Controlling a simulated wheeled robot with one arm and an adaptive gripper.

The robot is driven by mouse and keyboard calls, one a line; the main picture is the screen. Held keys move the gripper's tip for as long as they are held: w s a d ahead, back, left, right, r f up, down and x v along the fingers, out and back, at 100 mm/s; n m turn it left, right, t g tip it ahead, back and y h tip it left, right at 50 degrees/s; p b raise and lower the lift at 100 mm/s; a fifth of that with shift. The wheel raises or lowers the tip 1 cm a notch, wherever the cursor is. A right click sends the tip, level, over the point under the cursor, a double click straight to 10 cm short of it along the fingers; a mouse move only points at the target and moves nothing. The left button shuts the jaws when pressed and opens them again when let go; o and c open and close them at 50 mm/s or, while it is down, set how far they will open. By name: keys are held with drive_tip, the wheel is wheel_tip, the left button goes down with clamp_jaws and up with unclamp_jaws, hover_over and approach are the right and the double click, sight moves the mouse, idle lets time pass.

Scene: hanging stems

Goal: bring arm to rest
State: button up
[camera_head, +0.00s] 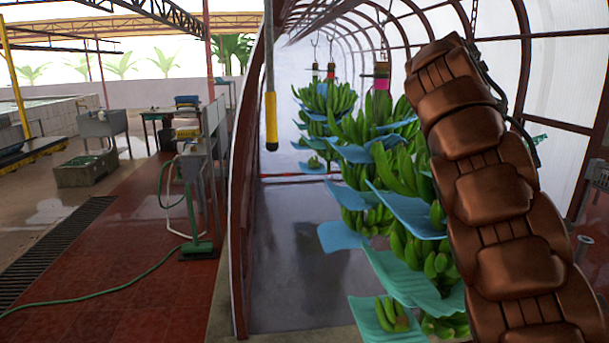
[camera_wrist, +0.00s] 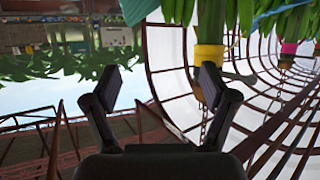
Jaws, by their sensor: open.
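My gripper (camera_wrist: 157,84) shows in the wrist view with its two dark fingers spread wide. It is open, and nothing is between the fingertips. The wrist picture appears upside down. In the head view my brown segmented arm runs up the right side and covers part of the nearest banana stem (camera_head: 402,178). My gripper itself does not show there. In the wrist view a stem top with a yellow band (camera_wrist: 209,58) is close to the right finger; I cannot tell whether they touch.
More banana stems (camera_head: 325,98) with blue sheets (camera_head: 409,212) hang behind in an arched tunnel. A yellow-ended rod (camera_head: 271,121) hangs at the tunnel's left edge. Sinks (camera_head: 103,122), a green crate (camera_head: 86,170) and a hose (camera_head: 110,291) lie left. The tunnel floor (camera_head: 300,262) left of the stems is clear.

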drive_tip(key=s+a+f+n+g+y, duration=0.2)
drive_tip(key=s+f+g, duration=0.1)
drive_tip(key=s+f, duration=0.7)
drive_tip(key=s+a+f+n+g+y, duration=0.1)
drive_tip(key=s+a+f+g+y, duration=0.15)
drive_tip(key=s+f, duration=0.75)
drive_tip(key=s+a+f+n+g+y, duration=0.1)
drive_tip(key=s+a+f+n+y, duration=0.1)
drive_tip(key=s+a+f, duration=0.3)
drive_tip(key=s+a+f+n+g+y, duration=0.1)
drive_tip(key=s+a+f+n+g, duration=0.1)
drive_tip(key=s+a+f, duration=0.3)
drive_tip(key=s+a+f+n+g+y, duration=0.2)
drive_tip(key=s+a+f, duration=0.4)
drive_tip(key=s+f, duration=0.5)
drive_tip(key=s, duration=0.7)
drive_tip(key=shift+s+f+n+y, duration=0.2)
drive_tip(key=shift+f+n+y, duration=0.05)
drive_tip(key=shift+n+y, duration=0.1)
